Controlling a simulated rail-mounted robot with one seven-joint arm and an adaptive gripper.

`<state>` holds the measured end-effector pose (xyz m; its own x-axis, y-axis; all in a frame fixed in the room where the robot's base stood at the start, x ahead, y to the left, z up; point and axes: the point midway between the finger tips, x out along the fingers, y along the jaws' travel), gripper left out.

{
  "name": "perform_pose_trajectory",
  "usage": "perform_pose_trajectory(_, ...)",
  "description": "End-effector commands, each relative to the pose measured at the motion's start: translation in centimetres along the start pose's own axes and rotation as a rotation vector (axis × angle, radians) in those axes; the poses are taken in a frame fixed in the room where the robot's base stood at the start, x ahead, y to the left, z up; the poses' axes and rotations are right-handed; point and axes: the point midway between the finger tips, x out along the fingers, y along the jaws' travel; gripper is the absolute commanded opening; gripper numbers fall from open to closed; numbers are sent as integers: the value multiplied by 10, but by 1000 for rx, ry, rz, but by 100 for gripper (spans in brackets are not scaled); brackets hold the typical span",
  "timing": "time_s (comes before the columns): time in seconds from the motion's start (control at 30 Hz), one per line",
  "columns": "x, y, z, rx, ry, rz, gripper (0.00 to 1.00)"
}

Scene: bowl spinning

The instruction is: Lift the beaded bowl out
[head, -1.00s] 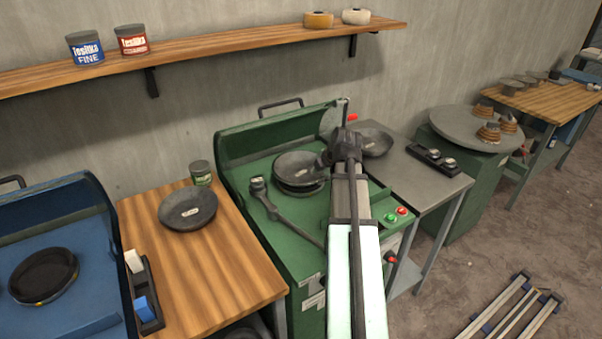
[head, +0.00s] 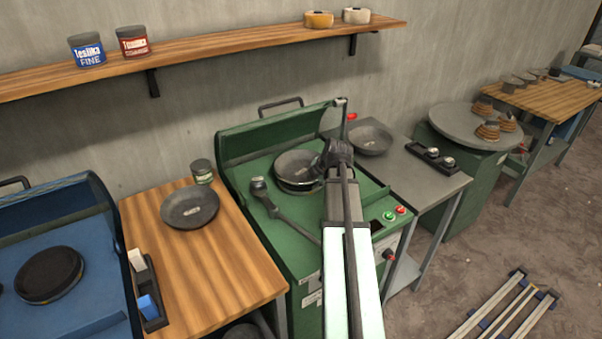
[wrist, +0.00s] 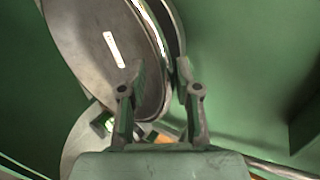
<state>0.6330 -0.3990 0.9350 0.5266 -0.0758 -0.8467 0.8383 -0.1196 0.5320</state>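A dark grey bowl with a small white label (head: 296,165) sits in the green machine (head: 262,228), over a round seat that its rim partly hides. I take it for the beaded bowl, though I cannot make out a bead. My gripper (head: 325,160) is at the bowl's right edge. In the wrist view the bowl (wrist: 95,45) fills the upper left, its pale rim running down between the fingers. My gripper (wrist: 161,72) is open around the rim, one finger over the inside and one outside. A gap shows between the fingers; contact is unclear.
A similar bowl (head: 190,207) lies on the wooden table at left, and another (head: 370,140) on the grey table at right. A dark lever arm (head: 280,212) crosses the machine front-left. The machine's raised green hood (head: 265,145) stands behind.

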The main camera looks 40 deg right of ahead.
Motion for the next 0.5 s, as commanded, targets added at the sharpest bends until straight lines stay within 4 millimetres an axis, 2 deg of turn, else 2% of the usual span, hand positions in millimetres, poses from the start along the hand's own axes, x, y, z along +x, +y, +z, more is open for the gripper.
perform_pose_trajectory(0.03,0,0,0,0,0,0,22)
perform_pose_trajectory(0.1,0,0,0,0,0,0,0)
perform_pose_trajectory(0.5,0,0,0,1,0,1,0)
